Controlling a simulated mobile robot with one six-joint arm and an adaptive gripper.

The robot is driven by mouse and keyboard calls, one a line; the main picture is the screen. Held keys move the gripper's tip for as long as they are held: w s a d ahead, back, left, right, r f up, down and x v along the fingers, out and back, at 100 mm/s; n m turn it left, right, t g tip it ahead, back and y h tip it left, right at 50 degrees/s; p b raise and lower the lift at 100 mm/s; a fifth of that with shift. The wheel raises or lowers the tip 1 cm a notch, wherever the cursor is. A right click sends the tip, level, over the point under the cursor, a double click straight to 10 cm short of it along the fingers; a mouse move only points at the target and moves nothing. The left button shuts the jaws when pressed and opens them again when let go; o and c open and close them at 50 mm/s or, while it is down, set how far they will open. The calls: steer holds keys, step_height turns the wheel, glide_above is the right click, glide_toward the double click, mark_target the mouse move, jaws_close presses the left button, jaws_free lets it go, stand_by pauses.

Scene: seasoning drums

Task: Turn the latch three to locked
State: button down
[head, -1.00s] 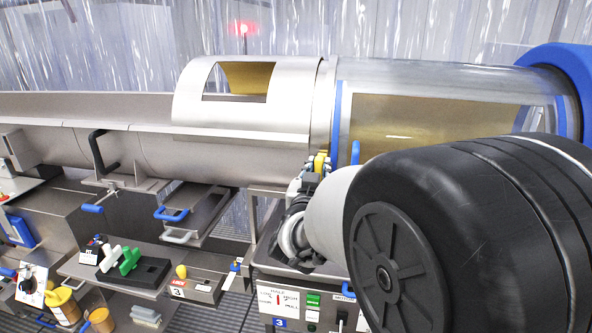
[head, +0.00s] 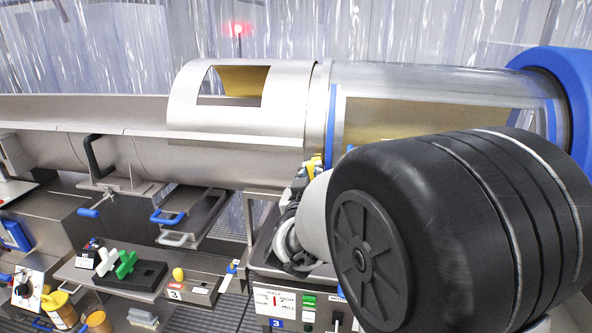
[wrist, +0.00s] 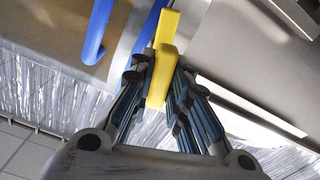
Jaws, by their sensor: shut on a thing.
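A yellow latch handle (wrist: 160,77) shows between my fingers in the wrist view. In the head view a small part of the yellow handle (head: 314,167) shows at the seam between the steel drum section and the clear section. My gripper (wrist: 160,75) is shut on this handle, with a finger on each side. In the head view my gripper (head: 302,178) is mostly hidden behind my own wrist and arm. I cannot read the latch's number or its locked mark.
A blue handle (wrist: 95,32) is left of my fingers in the wrist view. The steel drum (head: 240,130) has a square opening. A control panel (head: 295,305) marked 3 stands below. A shelf with a green-and-white handle (head: 126,264) and a yellow knob (head: 178,274) is lower left.

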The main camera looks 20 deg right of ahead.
steer(key=n+p, duration=0.2)
steer(key=n, duration=0.2)
steer(key=shift+n, duration=0.3)
steer(key=n+p, duration=0.2)
steer(key=n, duration=0.1)
steer(key=shift+n, duration=0.3)
steer(key=n+p, duration=0.3)
steer(key=n, duration=0.3)
steer(key=shift+a+f+n, duration=0.1)
steer(key=shift+n, duration=0.3)
steer(key=shift+p, duration=0.3)
steer(key=c, duration=1.5)
jaws_free()
